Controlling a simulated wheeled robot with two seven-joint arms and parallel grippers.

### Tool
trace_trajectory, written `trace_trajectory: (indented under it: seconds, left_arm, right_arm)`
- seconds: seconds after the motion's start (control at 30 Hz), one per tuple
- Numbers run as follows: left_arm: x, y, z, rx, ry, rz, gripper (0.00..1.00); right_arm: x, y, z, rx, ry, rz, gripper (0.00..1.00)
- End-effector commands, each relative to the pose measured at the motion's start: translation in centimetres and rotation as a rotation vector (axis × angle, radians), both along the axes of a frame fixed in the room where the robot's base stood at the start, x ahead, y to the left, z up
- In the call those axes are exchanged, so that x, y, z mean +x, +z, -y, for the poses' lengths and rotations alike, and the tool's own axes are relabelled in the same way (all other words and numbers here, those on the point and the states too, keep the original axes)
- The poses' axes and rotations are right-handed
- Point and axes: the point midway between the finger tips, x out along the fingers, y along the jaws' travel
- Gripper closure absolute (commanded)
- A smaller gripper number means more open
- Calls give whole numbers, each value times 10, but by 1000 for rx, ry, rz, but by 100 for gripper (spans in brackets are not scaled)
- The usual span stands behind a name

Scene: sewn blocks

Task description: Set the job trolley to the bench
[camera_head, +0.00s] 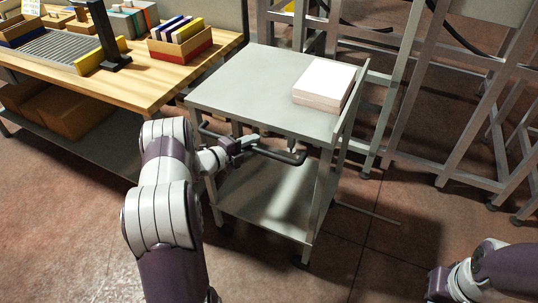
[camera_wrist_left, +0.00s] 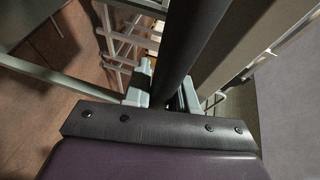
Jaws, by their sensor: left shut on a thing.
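The job trolley (camera_head: 225,98) is grey, with a top and a lower shelf (camera_head: 262,205). It stands upright on the floor just right of the wooden bench (camera_head: 145,93); I cannot tell whether they touch. A dark handle bar (camera_head: 282,155) runs along the trolley's near side. My left gripper (camera_head: 238,150) is shut on this handle. In the left wrist view the dark bar (camera_wrist_left: 179,40) passes between the fingers of my left gripper (camera_wrist_left: 164,93). Part of my right arm shows at lower right, but its fingers do not.
A white block-like stack (camera_head: 324,82) lies on the trolley top. The bench carries bins of coloured items (camera_head: 180,42) and a black stand (camera_head: 107,35). Grey metal frames (camera_head: 400,90) stand behind and right of the trolley. The floor (camera_head: 350,245) at front right is mostly clear.

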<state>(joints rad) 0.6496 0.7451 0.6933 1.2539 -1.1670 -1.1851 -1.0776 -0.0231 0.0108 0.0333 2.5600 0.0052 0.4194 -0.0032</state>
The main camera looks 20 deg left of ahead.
Motion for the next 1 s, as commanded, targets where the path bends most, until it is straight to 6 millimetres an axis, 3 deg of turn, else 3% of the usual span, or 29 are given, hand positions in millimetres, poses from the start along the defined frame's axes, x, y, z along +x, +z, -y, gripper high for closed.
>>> trace_trajectory:
  seconds: [0.3, 0.7, 0.73, 0.8, 1.0]
  left_arm:
    - [-1, -2, -26, -1, 1, -3, 100]
    - [0, -1, -27, -1, 0, -2, 100]
    - [0, -1, -27, -1, 0, -2, 71]
    - [0, -1, -27, -1, 0, -2, 54]
    - [0, 0, -27, -1, -1, 0, 54]
  right_arm:
    - [0, -11, 0, 0, 0, 0, 100]
    - [0, -11, 0, 0, 0, 0, 100]
    - [0, -11, 0, 0, 0, 0, 100]
    - [0, -11, 0, 0, 0, 0, 100]
    - [0, -11, 0, 0, 0, 0, 100]
